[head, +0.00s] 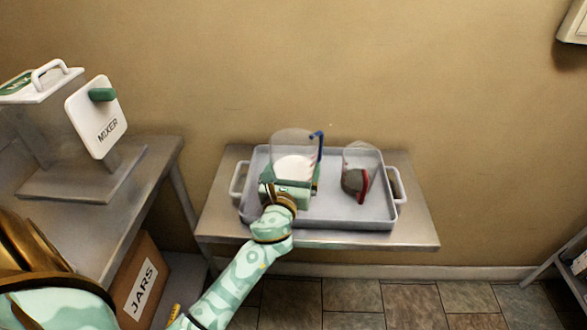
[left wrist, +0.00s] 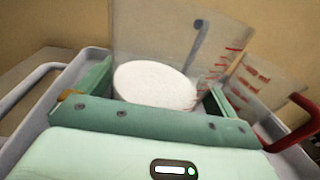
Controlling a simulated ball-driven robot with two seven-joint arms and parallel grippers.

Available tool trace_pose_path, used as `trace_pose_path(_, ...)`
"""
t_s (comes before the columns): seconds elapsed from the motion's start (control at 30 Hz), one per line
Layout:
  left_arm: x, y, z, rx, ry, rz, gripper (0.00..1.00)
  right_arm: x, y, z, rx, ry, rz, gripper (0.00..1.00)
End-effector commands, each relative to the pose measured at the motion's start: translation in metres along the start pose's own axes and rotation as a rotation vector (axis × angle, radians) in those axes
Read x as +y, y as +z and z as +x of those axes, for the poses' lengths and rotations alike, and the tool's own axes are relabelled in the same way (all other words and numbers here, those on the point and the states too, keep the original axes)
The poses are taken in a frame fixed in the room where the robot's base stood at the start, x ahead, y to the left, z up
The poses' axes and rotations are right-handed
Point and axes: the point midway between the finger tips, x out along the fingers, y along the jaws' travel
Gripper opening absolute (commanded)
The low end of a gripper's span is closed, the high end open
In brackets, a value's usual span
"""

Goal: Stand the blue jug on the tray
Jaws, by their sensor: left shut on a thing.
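The blue jug (head: 296,146) is a clear jug with a blue handle and white contents. It is upright over the left half of the grey tray (head: 325,222); its base is hidden, so I cannot tell whether it touches the tray floor. My left gripper (head: 290,181) is shut on the jug from the front. In the left wrist view the jug (left wrist: 150,45) stands between the two green fingers, with the white contents in its middle and red marks on its right side. My right gripper is not in view.
A second clear jug with a red handle (head: 363,187) and dark contents stands on the tray's right half. The tray rests on a metal table (head: 418,222). At left are a mixer (head: 97,118) on a bench and a box marked JARS (head: 141,285).

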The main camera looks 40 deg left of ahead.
Motion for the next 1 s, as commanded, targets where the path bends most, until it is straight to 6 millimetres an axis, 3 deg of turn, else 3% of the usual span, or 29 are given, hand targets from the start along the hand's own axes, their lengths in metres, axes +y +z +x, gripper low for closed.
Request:
trace_pose_path(0.07,0.000,0.001,0.000,-0.003,-0.001,0.000,0.56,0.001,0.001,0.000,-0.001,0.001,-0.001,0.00)
trace_pose_path(0.1,0.000,0.000,0.000,0.000,0.000,0.000,0.96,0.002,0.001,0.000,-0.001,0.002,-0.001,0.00)
trace_pose_path(0.13,0.000,0.000,0.000,0.000,0.000,0.001,1.00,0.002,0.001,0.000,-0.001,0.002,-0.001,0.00)
trace_pose_path(0.37,0.000,0.002,0.000,-0.001,0.000,0.000,1.00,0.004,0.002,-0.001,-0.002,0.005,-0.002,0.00)
trace_pose_path(0.5,-0.001,0.020,0.000,-0.004,0.000,-0.001,1.00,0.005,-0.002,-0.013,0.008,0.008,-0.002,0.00)
trace_pose_path(0.8,-0.001,0.011,-0.074,0.004,0.000,0.001,1.00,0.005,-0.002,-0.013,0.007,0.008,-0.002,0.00)
trace_pose_path(1.0,-0.001,0.010,-0.109,0.003,0.000,0.002,1.00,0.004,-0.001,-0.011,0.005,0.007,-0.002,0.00)
